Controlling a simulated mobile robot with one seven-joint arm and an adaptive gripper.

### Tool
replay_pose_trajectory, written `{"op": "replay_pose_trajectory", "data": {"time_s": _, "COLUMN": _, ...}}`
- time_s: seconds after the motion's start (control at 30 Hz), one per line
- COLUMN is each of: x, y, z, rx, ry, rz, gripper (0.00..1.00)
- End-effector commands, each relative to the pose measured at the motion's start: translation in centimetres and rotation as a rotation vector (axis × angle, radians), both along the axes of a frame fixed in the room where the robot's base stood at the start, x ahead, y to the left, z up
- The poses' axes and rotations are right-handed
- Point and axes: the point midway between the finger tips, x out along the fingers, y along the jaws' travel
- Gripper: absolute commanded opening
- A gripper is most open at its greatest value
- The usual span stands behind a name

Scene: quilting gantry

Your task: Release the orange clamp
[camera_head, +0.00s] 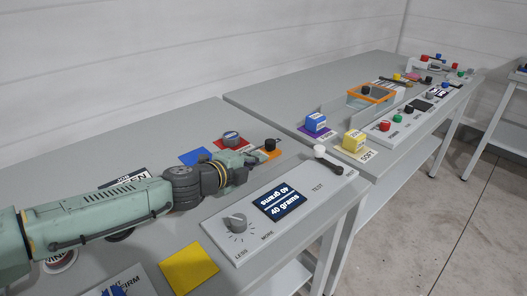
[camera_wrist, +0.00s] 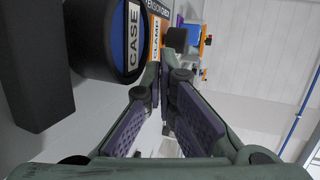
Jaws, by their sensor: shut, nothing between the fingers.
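The orange clamp (camera_head: 272,154) stands near the right end of the near table, with a black knob (camera_head: 270,144) on top. In the wrist view its orange label reading CLAMP (camera_wrist: 155,38) shows beside the dark knob (camera_wrist: 177,38). My gripper (camera_head: 252,159) is low over the table, just left of the clamp and close to it; I cannot tell whether it touches. In the wrist view my gripper (camera_wrist: 164,68) has its fingertips together just below the label and knob, with nothing seen between them.
A scale panel (camera_head: 282,204) reading 40 grams, with a dial (camera_head: 235,222) and a white-tipped lever (camera_head: 320,151), lies in front. A round dark piece labelled CASE (camera_wrist: 132,38) is close at left. A second table bears a blue block (camera_head: 316,122) and a yellow block (camera_head: 354,140).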

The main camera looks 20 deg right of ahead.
Motion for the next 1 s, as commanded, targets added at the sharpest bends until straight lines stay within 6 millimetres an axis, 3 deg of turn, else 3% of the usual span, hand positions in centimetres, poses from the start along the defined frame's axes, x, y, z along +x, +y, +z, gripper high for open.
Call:
{"op": "replay_pose_trajectory", "data": {"time_s": 0.2, "x": 1.5, "y": -2.5, "z": 0.2, "rx": -0.001, "ry": 0.000, "rz": -0.001, "gripper": 0.00}}
{"op": "replay_pose_trajectory", "data": {"time_s": 0.67, "x": 1.9, "y": -3.0, "z": 0.1, "rx": 0.001, "ry": -0.001, "rz": 0.000, "gripper": 0.00}}
{"op": "replay_pose_trajectory", "data": {"time_s": 1.0, "x": 2.9, "y": -4.9, "z": 0.2, "rx": -0.002, "ry": -0.003, "rz": 0.001, "gripper": 0.00}}
